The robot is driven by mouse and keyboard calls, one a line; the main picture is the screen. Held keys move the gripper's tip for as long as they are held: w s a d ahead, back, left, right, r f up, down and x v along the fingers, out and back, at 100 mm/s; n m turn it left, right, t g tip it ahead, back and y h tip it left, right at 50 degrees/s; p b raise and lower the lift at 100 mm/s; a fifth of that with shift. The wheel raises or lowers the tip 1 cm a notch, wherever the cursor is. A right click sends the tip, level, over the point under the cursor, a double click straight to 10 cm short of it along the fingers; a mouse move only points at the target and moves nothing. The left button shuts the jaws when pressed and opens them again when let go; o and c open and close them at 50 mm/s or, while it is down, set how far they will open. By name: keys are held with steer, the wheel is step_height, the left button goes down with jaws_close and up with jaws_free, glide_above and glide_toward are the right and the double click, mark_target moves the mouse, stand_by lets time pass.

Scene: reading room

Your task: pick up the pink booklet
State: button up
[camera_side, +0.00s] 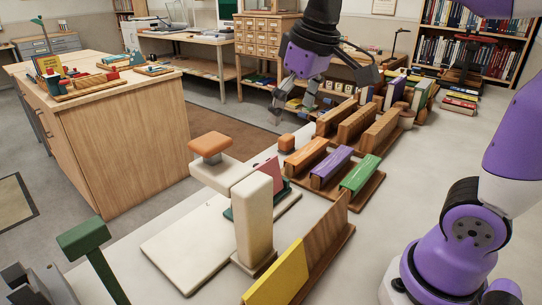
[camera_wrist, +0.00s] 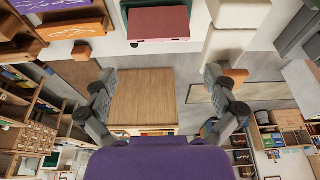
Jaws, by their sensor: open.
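The pink booklet (camera_side: 266,170) stands tilted in the side view, partly hidden behind a cream upright block. A dark green piece shows beside it. In the wrist view the pink booklet (camera_wrist: 158,23) is at the top centre, next to a dark green surface. My gripper (camera_side: 292,108) hangs beyond the booklet in the side view, higher up and apart from it. In the wrist view my gripper's fingers (camera_wrist: 160,76) are spread wide with nothing between them, and the booklet appears above the gap.
The cream press-like stand (camera_side: 254,215) with an orange-topped post is close to the booklet. Wooden racks with purple, green and orange pieces (camera_side: 331,167) stand to its right. A yellow piece (camera_side: 278,274) is in front. A wooden cabinet (camera_side: 125,140) stands at left.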

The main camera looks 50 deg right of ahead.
steer(key=s+f+t, duration=0.2)
steer(key=s+f, duration=0.4)
steer(key=s, duration=0.1)
steer(key=shift+s+a, duration=0.15)
steer(key=shift+s+f, duration=0.25)
steer(key=shift+f, duration=0.15)
steer(key=c, duration=0.7)
steer(key=shift+f, duration=0.1)
